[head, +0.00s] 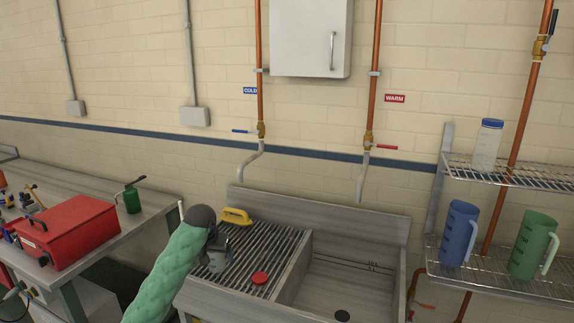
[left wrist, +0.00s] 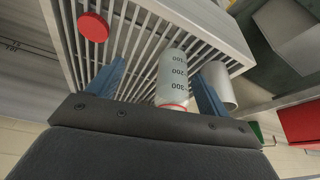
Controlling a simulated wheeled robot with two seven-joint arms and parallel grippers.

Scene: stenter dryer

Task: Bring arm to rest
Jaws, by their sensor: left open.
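My left arm, in a green quilted sleeve, reaches over the ribbed drainboard (head: 245,245) of the sink in the head view. Its gripper (head: 216,245) is partly hidden by the arm's dark end. In the left wrist view the two blue fingers of the gripper (left wrist: 158,72) stand apart. A clear graduated container (left wrist: 173,75) with a red ring shows between them, with gaps at both sides; I cannot tell how deep between the fingers it is. A pale cylinder (left wrist: 218,84) is just beyond the right-hand finger. My right gripper is not in view.
A red cap (head: 260,278) and a yellow-handled tool (head: 236,215) lie on the drainboard. The sink basin (head: 340,290) is empty. A red toolbox (head: 70,232) and a green oil can (head: 132,195) stand on the left bench. Blue (head: 459,233) and green (head: 533,243) jugs stand on the right rack.

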